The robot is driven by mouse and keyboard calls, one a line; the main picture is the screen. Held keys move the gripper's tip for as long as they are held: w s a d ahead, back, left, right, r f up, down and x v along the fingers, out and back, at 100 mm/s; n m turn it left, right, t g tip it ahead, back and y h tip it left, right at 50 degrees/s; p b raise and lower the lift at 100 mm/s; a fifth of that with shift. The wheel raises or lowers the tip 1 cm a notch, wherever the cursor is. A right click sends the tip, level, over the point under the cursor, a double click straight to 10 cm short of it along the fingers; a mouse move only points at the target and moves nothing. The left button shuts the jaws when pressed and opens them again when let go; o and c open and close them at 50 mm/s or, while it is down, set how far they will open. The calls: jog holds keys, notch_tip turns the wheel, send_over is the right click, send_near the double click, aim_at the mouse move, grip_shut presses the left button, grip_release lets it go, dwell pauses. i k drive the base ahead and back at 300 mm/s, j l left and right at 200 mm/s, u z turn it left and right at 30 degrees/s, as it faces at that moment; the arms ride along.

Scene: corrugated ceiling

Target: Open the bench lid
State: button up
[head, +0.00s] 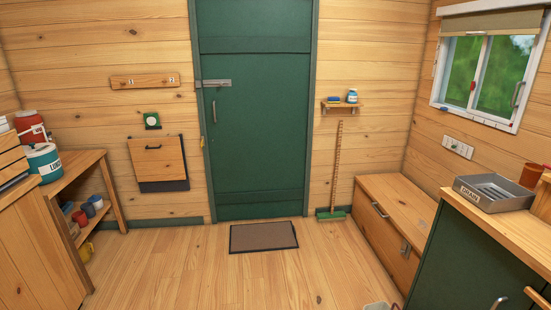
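The wooden bench (382,222) stands against the right wall below the window, in the right part of the head view. Its lid (398,198) is a flat wooden top and looks shut. A dark bar handle (380,210) is near the upper edge of the front, toward the far end. A small metal fitting, perhaps a latch (405,249), sits on the front toward the near end. The bench's near end is partly hidden behind the green cabinet. My gripper is not in view.
The wooden floor (190,270) before the bench is open. A broom (335,180) leans by its far end. A doormat (263,237) lies before the green door (255,120). The green cabinet (465,270) carries a grey tray (493,193). A shelf unit (110,190) stands left.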

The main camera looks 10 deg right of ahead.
aim_at(412, 211)
jog(key=i+u, duration=0.1)
jog(key=i, duration=0.55)
jog(key=i+u, duration=0.15)
jog(key=i, duration=0.5)
jog(key=i+l+u, duration=0.1)
jog(key=i, duration=0.5)
jog(key=i+z, duration=0.15)
jog(key=i, duration=0.35)
jog(key=i+j+z, duration=0.15)
jog(key=i, duration=0.4)
jog(key=i+j+z, duration=0.15)
jog(key=i, duration=0.35)
jog(key=i+l+z, duration=0.15)
jog(key=i+z, duration=0.6)
jog(key=i+j+z, duration=0.1)
jog(key=i+z, duration=0.3)
